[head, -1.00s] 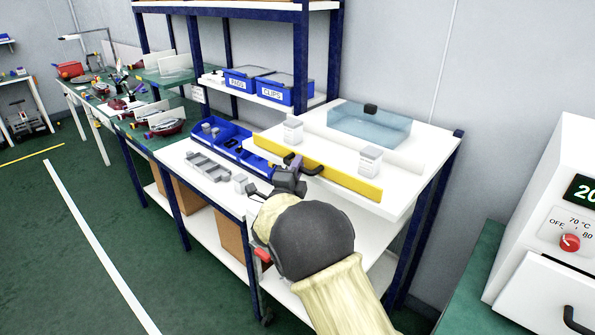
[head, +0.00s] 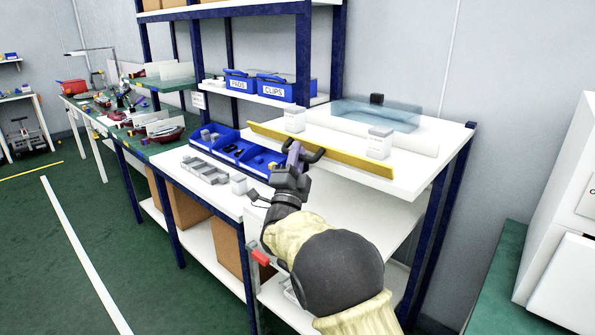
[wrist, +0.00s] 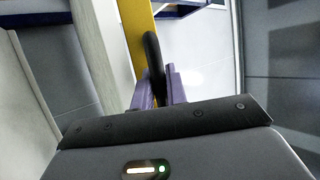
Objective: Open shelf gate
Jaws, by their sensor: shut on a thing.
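The shelf gate is a long yellow bar (head: 345,160) along the front of the white upper shelf. It slopes down to the right in the head view, and its face looks narrow. A black handle (head: 314,154) stands out from its front. My gripper (head: 293,158) is shut on this handle. In the wrist view the purple fingers (wrist: 160,88) stand either side of the black handle (wrist: 153,55), with the yellow bar (wrist: 138,35) behind it. The exact finger contact is partly hidden.
Two small white boxes (head: 380,143) stand behind the gate, near a clear blue bin (head: 378,114). Blue trays (head: 235,148) and a grey tray (head: 204,170) lie on the left bench. A white oven-like unit (head: 565,220) stands at right. Blue posts (head: 437,225) frame the shelf.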

